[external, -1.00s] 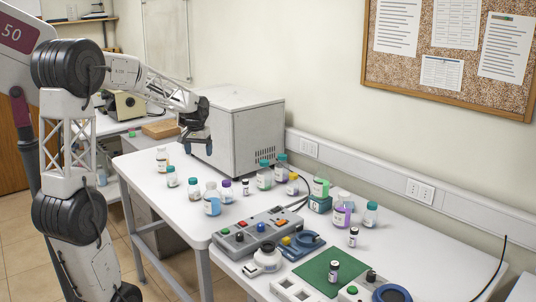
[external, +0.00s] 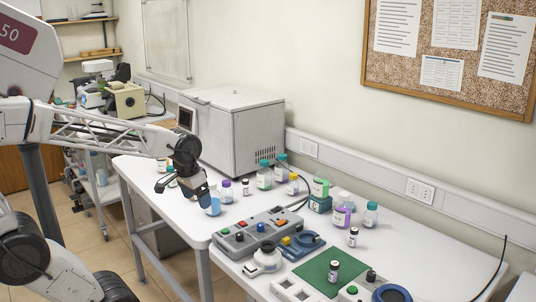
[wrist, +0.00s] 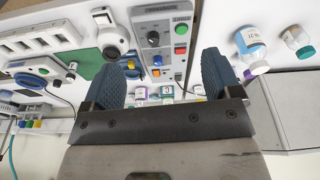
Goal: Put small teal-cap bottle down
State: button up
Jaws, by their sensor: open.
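My gripper (external: 182,189) is open over the left part of the white table. In the wrist view its two dark blue fingers (wrist: 166,72) are wide apart with nothing held between them. A small clear bottle with a teal cap (wrist: 297,38) shows at the right of the wrist view, outside the fingers. In the external view, the small teal-cap bottles at the table's left are largely hidden behind my gripper.
A grey control box (external: 258,232) with coloured knobs is in front. Larger teal-cap bottles (external: 264,178) and a purple-liquid bottle (external: 342,214) stand farther right. A white box-shaped machine (external: 238,140) stands behind. A green mat (external: 318,274) lies at the front right.

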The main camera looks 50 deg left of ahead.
jog(key=shift+m, duration=0.6)
jog(key=s+d, duration=0.1)
jog(key=s+d+f, duration=0.1)
jog(key=s, duration=0.1)
jog(key=s+d+f, duration=0.1)
jog(key=shift+s, duration=0.3)
dwell(0.5)
